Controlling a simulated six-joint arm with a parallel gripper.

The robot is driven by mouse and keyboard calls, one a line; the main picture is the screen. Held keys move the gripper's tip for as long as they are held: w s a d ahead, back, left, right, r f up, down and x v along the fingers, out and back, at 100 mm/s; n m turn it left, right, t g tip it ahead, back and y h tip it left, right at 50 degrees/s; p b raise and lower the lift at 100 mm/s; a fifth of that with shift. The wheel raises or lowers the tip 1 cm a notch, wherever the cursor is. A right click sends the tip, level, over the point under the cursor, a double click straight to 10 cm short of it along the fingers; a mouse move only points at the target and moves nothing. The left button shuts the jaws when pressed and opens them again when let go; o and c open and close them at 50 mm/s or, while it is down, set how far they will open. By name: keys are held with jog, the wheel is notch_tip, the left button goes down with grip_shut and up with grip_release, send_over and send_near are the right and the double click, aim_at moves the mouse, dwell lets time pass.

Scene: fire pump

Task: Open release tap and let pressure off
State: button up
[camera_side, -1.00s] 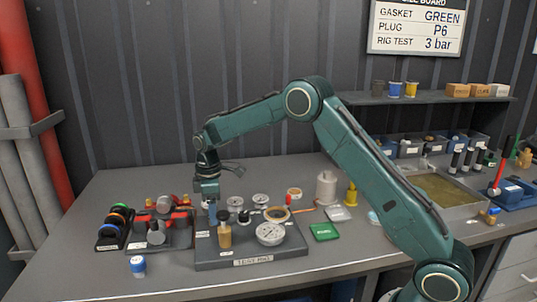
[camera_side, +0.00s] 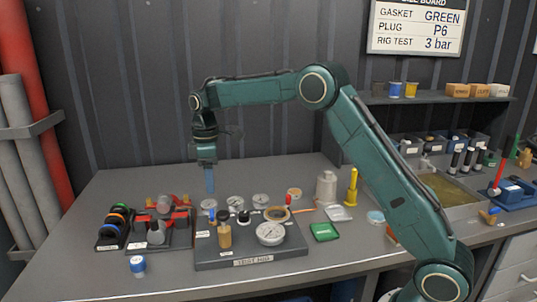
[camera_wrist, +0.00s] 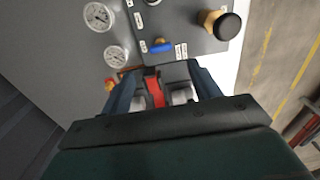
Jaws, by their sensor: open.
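The test rig (camera_side: 285,250) is a grey plate on the bench with gauges and fittings. A small tap with a blue handle (camera_wrist: 160,46) shows on it in the wrist view, with small labels beside it. The tap lies just beyond the fingertips in that picture.
A brass fitting with a black knob (camera_side: 224,235) stands on the rig, beside a large gauge (camera_side: 270,233). Red parts in a holder (camera_side: 178,222) are left of the rig.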

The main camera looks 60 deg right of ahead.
jog(key=shift+r, duration=1.95)
jog(key=s+a+r+m+t, duration=0.1)
jog(key=s+r+m, duration=0.1)
jog(key=s+r, duration=0.5)
jog(key=s+a+r+m+t, duration=0.1)
jog(key=s+r+m+t, duration=0.15)
jog(key=s, duration=0.85)
jog(key=s+f+m+t, duration=0.1)
jog(key=s+f+m, duration=0.1)
jog(key=s, duration=0.8)
jog(key=s+a+f+m+t, duration=0.1)
jog(key=s+f+m, duration=0.1)
jog(key=s, duration=0.7)
jog(key=shift+s+f+m, duration=0.35)
jog(key=shift+s+f, duration=0.05)
jog(key=shift+f, duration=0.4)
